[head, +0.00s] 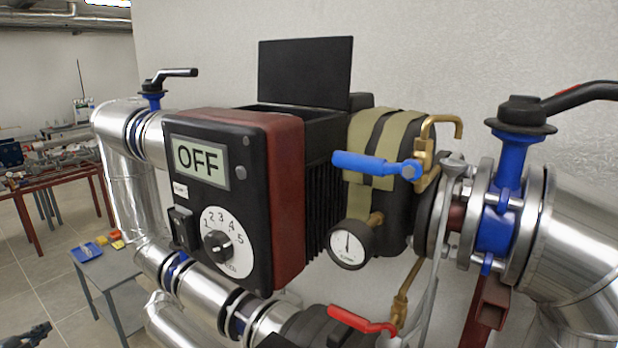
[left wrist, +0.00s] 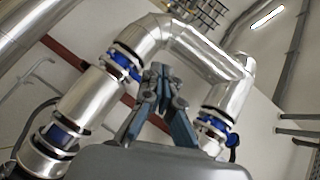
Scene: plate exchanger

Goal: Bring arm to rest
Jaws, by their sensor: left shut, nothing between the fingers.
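My left gripper (head: 40,329) shows as a small dark shape at the lower left edge of the head view, low and apart from the pump and the pipes. In the left wrist view my left gripper (left wrist: 159,72) has its fingers together, shut and empty, in front of shiny pipes in the background. Most of my left arm is outside the head view. My right gripper is not in view.
A pump unit (head: 285,200) with an OFF display (head: 199,163) fills the middle. Silver pipes (head: 125,180), a blue lever (head: 375,163) and a red lever (head: 360,320) surround it. A grey table (head: 108,278) stands at the left; open floor (head: 50,270) lies beside it.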

